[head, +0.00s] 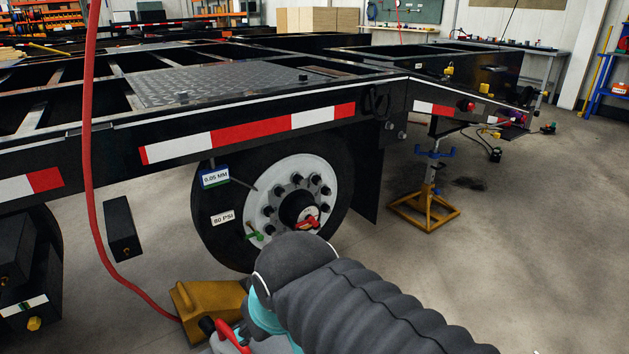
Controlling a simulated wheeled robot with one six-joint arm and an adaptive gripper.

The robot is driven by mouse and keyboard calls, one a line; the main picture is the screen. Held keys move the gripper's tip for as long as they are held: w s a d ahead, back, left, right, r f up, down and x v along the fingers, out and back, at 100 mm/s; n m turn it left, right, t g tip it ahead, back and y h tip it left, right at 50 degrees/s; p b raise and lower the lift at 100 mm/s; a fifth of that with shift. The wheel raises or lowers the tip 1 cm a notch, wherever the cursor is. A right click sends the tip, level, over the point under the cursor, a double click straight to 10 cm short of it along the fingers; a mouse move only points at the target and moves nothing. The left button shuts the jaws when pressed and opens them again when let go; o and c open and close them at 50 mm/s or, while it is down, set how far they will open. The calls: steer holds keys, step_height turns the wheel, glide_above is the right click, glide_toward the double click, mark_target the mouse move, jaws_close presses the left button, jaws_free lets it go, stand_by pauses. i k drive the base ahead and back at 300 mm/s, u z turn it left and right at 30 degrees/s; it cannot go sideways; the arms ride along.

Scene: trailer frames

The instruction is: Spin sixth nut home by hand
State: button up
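A black-tyred wheel (222,239) with a white rim (338,176) stands under the trailer frame (245,125). A ring of several dark nuts (268,211) surrounds its dark hub (290,208). Which one is the sixth nut, and whether each is fully seated, I cannot tell. A small red piece (308,222) shows at the hub, and a green piece (254,236) at the rim's lower left. My grey sleeved arm covers the lower right of the wheel. My gripper does not show.
A yellow block (207,304) sits on the floor at the wheel's lower left. A red hose (90,150) hangs down the left side. A yellow stand with a blue top (425,207) stands right of the wheel. Open floor (530,240) lies to the right.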

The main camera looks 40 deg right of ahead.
mark_target(316, 178)
steer(key=u, duration=0.05)
steer(key=k, duration=1)
steer(key=z, duration=1.15)
steer(key=i, duration=1.45)
steer(key=u, duration=0.5)
